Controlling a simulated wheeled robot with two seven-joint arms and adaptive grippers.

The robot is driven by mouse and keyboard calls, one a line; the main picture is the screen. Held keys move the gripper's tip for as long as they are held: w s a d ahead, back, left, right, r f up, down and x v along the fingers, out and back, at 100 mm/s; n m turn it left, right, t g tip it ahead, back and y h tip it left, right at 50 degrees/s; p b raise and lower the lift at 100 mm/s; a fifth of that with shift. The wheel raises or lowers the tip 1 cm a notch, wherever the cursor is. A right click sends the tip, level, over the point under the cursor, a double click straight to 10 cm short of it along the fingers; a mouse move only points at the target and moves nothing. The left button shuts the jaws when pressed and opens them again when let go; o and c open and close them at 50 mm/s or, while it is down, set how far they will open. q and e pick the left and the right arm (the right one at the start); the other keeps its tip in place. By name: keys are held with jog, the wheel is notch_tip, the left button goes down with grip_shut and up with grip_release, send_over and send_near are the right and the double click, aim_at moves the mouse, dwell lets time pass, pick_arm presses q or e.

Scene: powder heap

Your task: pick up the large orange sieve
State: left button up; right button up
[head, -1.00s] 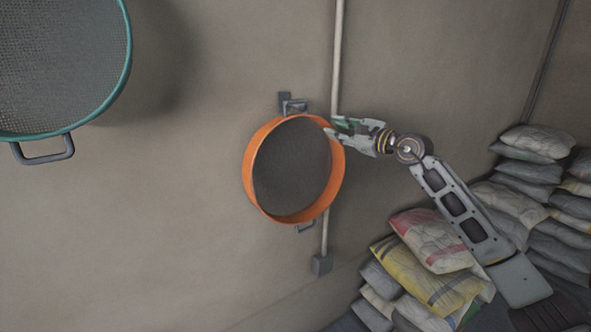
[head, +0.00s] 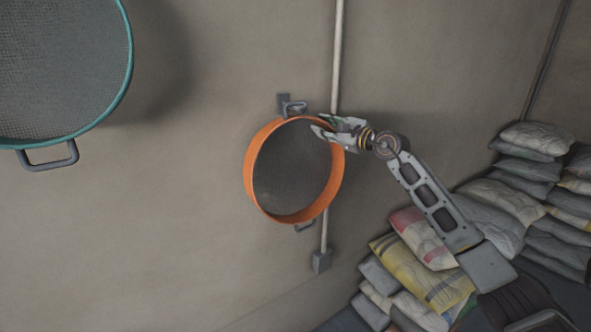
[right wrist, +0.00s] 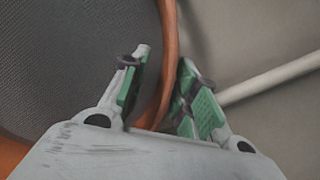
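The large orange sieve (head: 251,181) hangs on the wall, with a dark mesh, a grey handle at its top on a wall hook and another handle at its bottom. My right gripper (head: 320,124) is at its upper right edge. In the right wrist view the orange rim (right wrist: 168,40) passes between the two green-padded fingers of the right gripper (right wrist: 163,62). One finger is on the mesh side and one on the outer side, with gaps visible beside the rim. The gripper is open. My left gripper is not in view.
A teal-rimmed sieve (head: 60,75) hangs at the upper left. A pale vertical pipe (head: 338,60) runs behind the orange sieve's right edge down to a grey box (head: 322,262). Stacked sacks (head: 425,275) lie at the lower right.

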jog(key=shift+c, duration=0.2)
grip_shut()
jog(key=shift+r, duration=0.1)
